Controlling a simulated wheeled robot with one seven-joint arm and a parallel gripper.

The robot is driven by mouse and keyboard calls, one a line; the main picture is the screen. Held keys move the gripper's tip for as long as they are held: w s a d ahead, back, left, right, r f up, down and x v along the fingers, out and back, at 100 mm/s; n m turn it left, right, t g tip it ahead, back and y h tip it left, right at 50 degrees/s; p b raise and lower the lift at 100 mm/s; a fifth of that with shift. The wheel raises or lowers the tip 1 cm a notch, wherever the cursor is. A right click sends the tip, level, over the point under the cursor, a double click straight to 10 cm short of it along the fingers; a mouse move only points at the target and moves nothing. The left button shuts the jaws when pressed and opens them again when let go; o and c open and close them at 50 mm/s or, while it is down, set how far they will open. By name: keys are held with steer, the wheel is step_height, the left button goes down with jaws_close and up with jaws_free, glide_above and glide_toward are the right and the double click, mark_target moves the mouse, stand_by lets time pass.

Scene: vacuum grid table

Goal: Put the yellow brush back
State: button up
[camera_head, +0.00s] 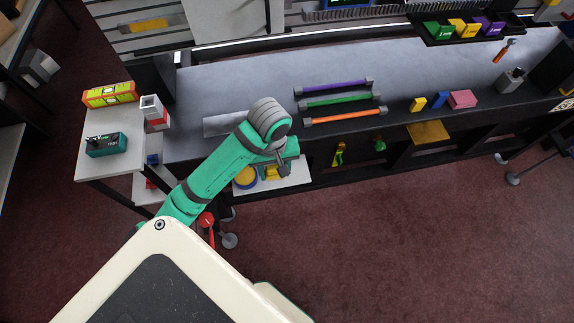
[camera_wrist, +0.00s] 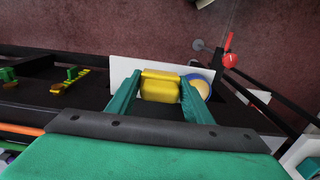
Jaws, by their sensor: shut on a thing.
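The yellow brush (camera_wrist: 162,87) is a blocky yellow thing between the two green fingers of my gripper (camera_wrist: 162,98) in the wrist view. The fingers are shut on it, one at each side. In the head view the yellow brush (camera_head: 271,173) shows as a small yellow patch beside my gripper (camera_head: 275,171), partly hidden by the wrist. It is over or on a white shelf (camera_head: 294,181) at the table's front edge; I cannot tell if it touches the shelf.
A round blue and yellow thing (camera_head: 245,178) is on the white shelf close beside the brush; it also shows in the wrist view (camera_wrist: 203,86). Purple, green and orange bars (camera_head: 340,101) lie on the grey table (camera_head: 420,75). A red thing (camera_head: 207,219) hangs below left. Open floor lies at right.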

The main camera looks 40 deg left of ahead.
steer(key=w+f, duration=0.3)
steer(key=w+a+f, duration=0.1)
steer(key=w+f, duration=0.2)
steer(key=w, duration=0.1)
steer(key=shift+a+f, duration=0.2)
steer(key=shift+f, duration=1.8)
steer(key=o, duration=1)
step_height(320, 180, up, 12)
steer(key=shift+r, duration=0.1)
steer(key=shift+a, duration=0.1)
